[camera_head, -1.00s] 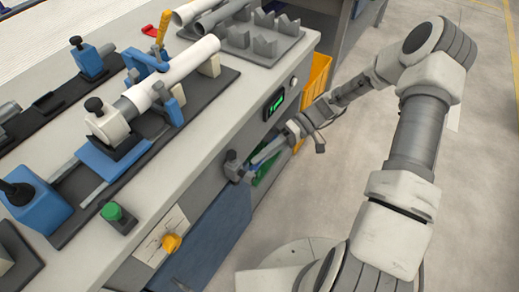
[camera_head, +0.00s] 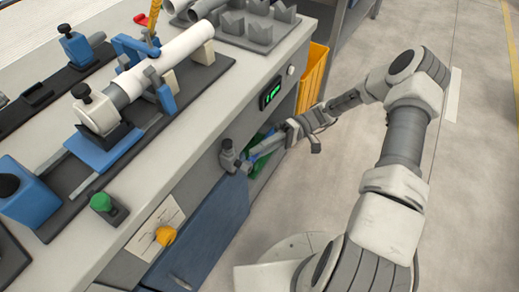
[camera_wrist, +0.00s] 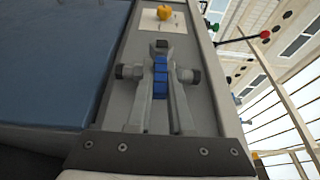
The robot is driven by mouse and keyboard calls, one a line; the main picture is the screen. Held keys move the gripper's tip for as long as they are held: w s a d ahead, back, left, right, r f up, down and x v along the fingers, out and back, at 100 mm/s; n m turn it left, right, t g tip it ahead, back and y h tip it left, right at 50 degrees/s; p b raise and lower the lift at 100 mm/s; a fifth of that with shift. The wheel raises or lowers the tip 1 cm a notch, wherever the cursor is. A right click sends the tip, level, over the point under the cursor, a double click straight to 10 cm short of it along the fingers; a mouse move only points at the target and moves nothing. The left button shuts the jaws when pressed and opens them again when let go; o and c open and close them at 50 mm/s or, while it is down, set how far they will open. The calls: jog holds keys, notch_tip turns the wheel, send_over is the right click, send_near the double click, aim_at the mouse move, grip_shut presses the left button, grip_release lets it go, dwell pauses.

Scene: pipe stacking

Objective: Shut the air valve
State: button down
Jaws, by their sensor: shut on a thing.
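The air valve (camera_head: 230,155) is a grey fitting on the front of the bench, below the green display. It has a blue lever handle. In the wrist view the valve body (camera_wrist: 160,48) has dark round ends to both sides, and the blue handle (camera_wrist: 161,76) points toward the camera. My gripper (camera_wrist: 160,82) has a finger on each side of the handle and is shut on it. In the head view my gripper (camera_head: 258,152) reaches the valve from the right. The fingertips are small there, and part of the handle is hidden.
A yellow knob (camera_head: 165,236) on a white plate sits left of the valve. A blue cabinet door (camera_head: 205,235) is below. A green button (camera_head: 102,203) and a clamped white pipe (camera_head: 175,55) are on the bench top. An orange bin (camera_head: 312,75) stands behind my arm.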

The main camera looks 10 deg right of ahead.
jog(key=c, duration=0.8)
grip_release()
jog(key=v, duration=1.7)
jog(key=shift+w+d+p, duration=0.1)
jog(key=shift+d+p, duration=0.05)
jog(key=shift+p, duration=0.15)
